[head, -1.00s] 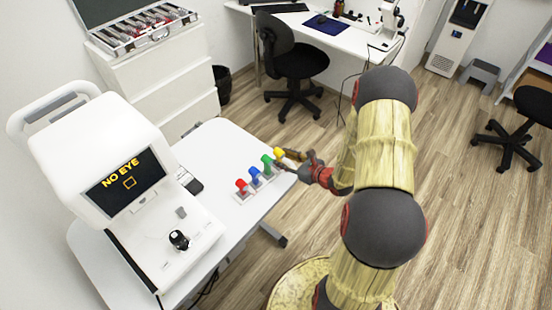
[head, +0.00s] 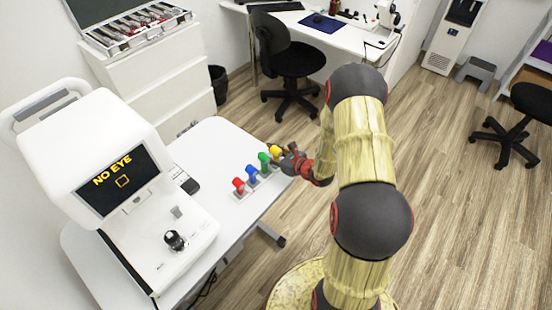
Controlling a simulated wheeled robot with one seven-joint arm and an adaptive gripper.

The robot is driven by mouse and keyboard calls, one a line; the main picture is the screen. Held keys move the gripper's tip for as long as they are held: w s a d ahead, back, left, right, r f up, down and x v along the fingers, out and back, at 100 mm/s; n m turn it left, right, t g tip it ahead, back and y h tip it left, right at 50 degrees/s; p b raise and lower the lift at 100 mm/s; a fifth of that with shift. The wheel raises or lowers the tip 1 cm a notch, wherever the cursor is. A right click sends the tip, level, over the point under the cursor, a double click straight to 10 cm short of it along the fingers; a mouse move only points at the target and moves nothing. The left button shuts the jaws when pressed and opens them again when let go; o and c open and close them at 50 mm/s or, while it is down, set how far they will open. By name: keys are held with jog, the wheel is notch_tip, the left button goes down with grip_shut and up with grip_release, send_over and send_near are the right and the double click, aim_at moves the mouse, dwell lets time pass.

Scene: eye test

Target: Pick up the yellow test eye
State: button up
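The yellow test eye (head: 275,151) stands at the far right end of a row of test eyes on the white table (head: 215,135). Green (head: 264,158), blue (head: 252,172) and red (head: 238,184) test eyes stand beside it, towards the near left. My gripper (head: 281,152) is right at the yellow eye, reaching in from the right. Its fingers are small and partly hide the eye and its holder. I cannot tell whether they touch the eye or are closed on it.
The white eye-test machine (head: 100,130) fills the table's left side, its screen reading "NO EYE". A black chair (head: 290,65), drawers (head: 160,75) and a desk (head: 345,38) stand behind.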

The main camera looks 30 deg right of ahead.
jog(key=c, duration=0.6)
grip_shut()
jog(key=shift+r, duration=0.15)
